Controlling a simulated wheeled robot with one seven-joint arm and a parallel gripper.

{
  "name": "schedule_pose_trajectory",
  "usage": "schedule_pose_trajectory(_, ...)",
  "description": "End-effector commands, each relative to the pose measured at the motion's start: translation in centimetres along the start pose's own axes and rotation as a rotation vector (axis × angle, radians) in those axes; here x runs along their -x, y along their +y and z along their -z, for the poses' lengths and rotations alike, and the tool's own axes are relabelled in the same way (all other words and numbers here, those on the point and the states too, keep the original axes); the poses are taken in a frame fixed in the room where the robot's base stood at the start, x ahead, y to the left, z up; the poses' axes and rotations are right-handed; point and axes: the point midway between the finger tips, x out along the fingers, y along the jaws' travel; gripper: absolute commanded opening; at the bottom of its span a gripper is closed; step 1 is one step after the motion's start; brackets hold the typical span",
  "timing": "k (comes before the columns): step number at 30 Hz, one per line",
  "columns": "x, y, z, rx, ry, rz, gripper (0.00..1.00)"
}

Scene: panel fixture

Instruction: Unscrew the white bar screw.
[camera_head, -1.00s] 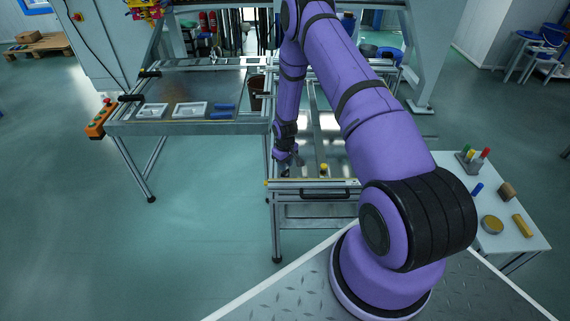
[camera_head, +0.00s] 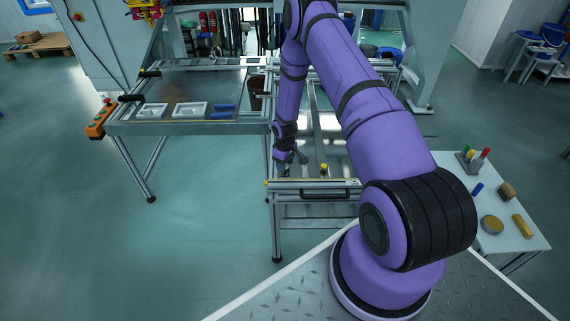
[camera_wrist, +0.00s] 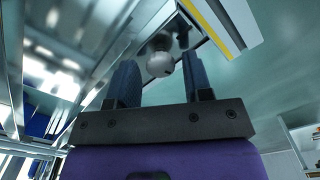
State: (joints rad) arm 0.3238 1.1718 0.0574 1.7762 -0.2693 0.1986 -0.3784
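A pale rounded knob (camera_wrist: 160,64), which looks like the white bar screw's end, shows in the wrist view. A darker grey part lies behind it. My gripper (camera_wrist: 161,62) is open, with one dark blue finger on each side of the knob and visible gaps to both. I cannot tell how deep the knob sits between the fingertips. In the head view my gripper (camera_head: 288,165) hangs at the left front part of the metal frame table (camera_head: 310,184). The screw cannot be made out there.
A yellow-topped post (camera_head: 323,169) stands right of my gripper on the frame. A black handle (camera_head: 325,194) is on its front edge. The panel table (camera_head: 190,128) with white trays adjoins at left. A side table (camera_head: 508,228) with small parts is at right. Open floor lies front left.

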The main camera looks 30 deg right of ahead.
Motion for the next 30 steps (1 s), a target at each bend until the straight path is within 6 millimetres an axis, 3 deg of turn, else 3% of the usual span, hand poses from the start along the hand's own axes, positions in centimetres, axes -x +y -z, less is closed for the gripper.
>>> schedule_pose_trajectory(13, 0.8, 0.0, 0.0, -0.001, -0.001, 0.001, 0.53)
schedule_pose_trajectory(30, 9.8, 0.0, 0.0, -0.001, -0.001, 0.000, 0.53)
